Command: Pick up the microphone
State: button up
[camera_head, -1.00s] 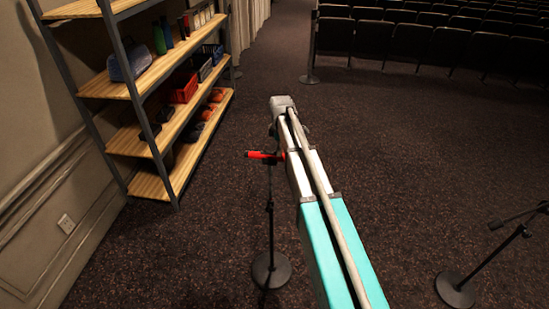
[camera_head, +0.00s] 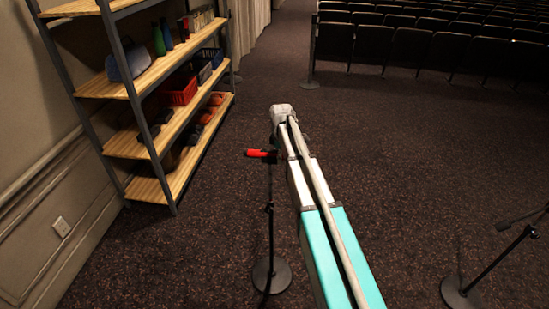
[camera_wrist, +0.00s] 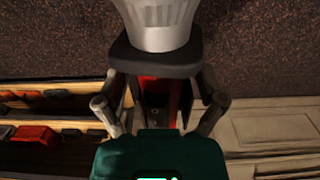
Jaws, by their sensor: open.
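The red microphone (camera_head: 261,154) is near the top of an upright stand (camera_head: 270,225). In the head view it sticks out to the left of my arm, and its right part is hidden behind the arm. In the wrist view my gripper (camera_wrist: 158,104) is open, with its two fingers spread wide. A red part of the microphone (camera_wrist: 155,86) shows between the fingers, below the gripper's dark body. I cannot tell whether the fingers touch it. In the head view the gripper is hidden by my arm.
A wooden shelf unit (camera_head: 148,145) with baskets and bottles stands at the left by the wall (camera_head: 50,180). A second stand (camera_head: 465,287) is at the lower right. Rows of dark seats (camera_head: 440,40) are at the back. The carpet (camera_head: 400,140) between is clear.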

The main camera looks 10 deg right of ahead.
jog(key=shift+c, duration=0.2)
dwell(0.3)
grip_shut()
